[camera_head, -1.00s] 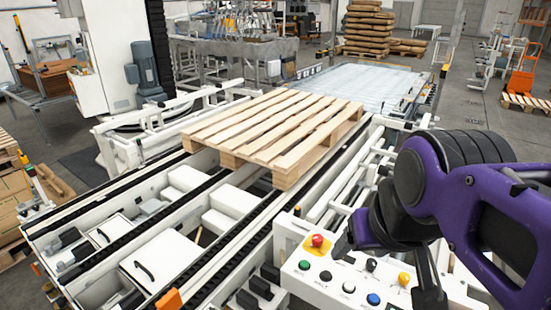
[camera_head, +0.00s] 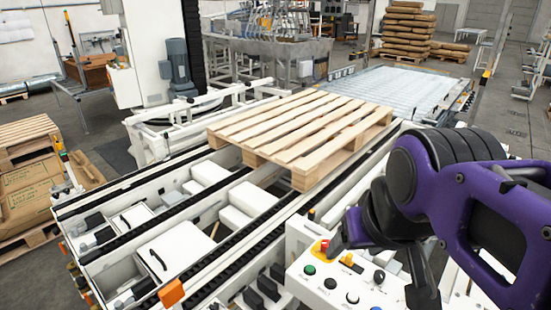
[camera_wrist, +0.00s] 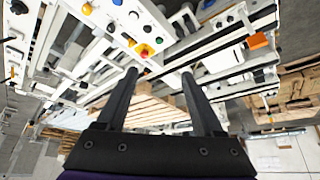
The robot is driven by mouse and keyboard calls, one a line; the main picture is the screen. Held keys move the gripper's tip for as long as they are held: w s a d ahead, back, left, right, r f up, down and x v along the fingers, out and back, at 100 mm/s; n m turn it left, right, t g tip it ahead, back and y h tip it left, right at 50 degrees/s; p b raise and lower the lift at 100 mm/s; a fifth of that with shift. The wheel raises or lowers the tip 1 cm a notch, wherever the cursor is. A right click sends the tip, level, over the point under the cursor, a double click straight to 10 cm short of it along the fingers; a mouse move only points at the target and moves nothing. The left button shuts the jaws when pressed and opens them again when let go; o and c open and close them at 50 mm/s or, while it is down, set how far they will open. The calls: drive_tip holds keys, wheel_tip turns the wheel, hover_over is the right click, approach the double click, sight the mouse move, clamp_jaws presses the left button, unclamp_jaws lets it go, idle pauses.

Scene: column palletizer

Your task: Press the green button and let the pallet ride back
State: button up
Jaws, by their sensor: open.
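The green button (camera_head: 310,270) is at the near left corner of a white control panel (camera_head: 312,292); it also shows in the wrist view (camera_wrist: 159,40). A red mushroom button (camera_head: 324,244) on yellow sits just behind it. My gripper (camera_head: 378,277) is open and empty over the panel, one finger near the red button. In the wrist view my gripper (camera_wrist: 160,74) has its fingers spread, with the green button beyond the tips; I see no contact. The empty wooden pallet (camera_head: 300,125) lies flat on the chain conveyor (camera_head: 215,245), towards its far end.
Black, white, blue and yellow controls share the panel, including a blue button (camera_head: 374,298). A roller conveyor (camera_head: 400,85) lies behind the pallet. A white column machine (camera_head: 140,50) stands at the back left. Stacked pallets and boxes (camera_head: 28,180) stand at the left.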

drive_tip(key=shift+a, duration=0.1)
drive_tip(key=shift+c, duration=0.5)
clamp_jaws()
idle(1.2)
